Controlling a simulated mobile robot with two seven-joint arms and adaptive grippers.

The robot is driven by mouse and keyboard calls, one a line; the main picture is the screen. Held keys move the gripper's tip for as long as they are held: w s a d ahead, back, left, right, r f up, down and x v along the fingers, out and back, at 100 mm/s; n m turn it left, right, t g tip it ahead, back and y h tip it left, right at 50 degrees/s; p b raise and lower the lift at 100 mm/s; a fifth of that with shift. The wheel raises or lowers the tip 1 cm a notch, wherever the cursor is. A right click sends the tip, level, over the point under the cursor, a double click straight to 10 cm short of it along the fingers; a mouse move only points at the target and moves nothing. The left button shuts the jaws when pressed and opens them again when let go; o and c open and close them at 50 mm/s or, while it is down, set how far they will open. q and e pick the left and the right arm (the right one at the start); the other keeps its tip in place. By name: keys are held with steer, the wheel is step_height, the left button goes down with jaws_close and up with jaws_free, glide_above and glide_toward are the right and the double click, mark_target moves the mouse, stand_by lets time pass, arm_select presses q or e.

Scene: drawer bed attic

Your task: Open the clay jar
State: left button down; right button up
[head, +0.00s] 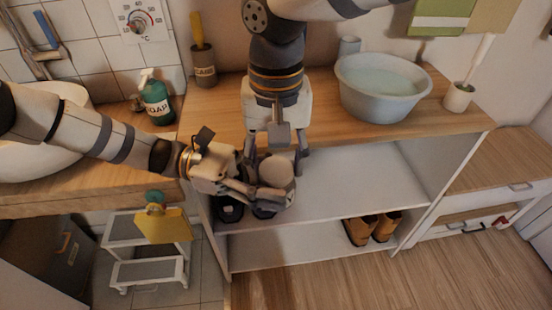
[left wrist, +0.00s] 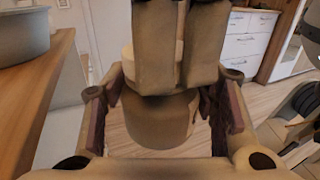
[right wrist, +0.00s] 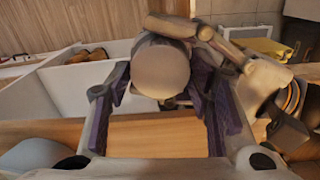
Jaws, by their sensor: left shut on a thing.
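The clay jar (head: 280,190) is a small round brownish vessel with a pale rounded top (head: 274,172), held in front of the shelf unit. My left gripper (head: 262,188) comes in from the left and is shut on the jar's body; the left wrist view shows the jar (left wrist: 160,125) between its fingers. My right gripper (head: 276,152) points down from above, its fingers spread either side of the jar's top. In the right wrist view that top (right wrist: 161,70) lies between the finger ends; I cannot tell whether they touch it. The two grippers largely hide the jar.
The wooden counter (head: 330,122) is close behind my grippers, with a grey basin (head: 380,88) on it. A green soap bottle (head: 155,98) stands to the left. Brown shoes (head: 372,228) sit on the lower shelf. A white step stool (head: 145,270) is at the lower left. The front floor is clear.

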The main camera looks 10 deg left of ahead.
steer(key=shift+o, duration=0.9)
steer(key=shift+r, duration=0.1)
step_height(320, 180, up, 4)
steer(key=shift+r, duration=0.2)
steer(key=shift+c, duration=0.4)
step_height(320, 180, up, 3)
steer(key=m, duration=0.2)
steer(key=shift+w+m, duration=0.1)
steer(key=shift+m, duration=0.3)
steer(key=shift+r+m, duration=0.1)
steer(key=shift+m, duration=0.2)
step_height(320, 180, down, 8)
steer(key=shift+r, duration=0.1)
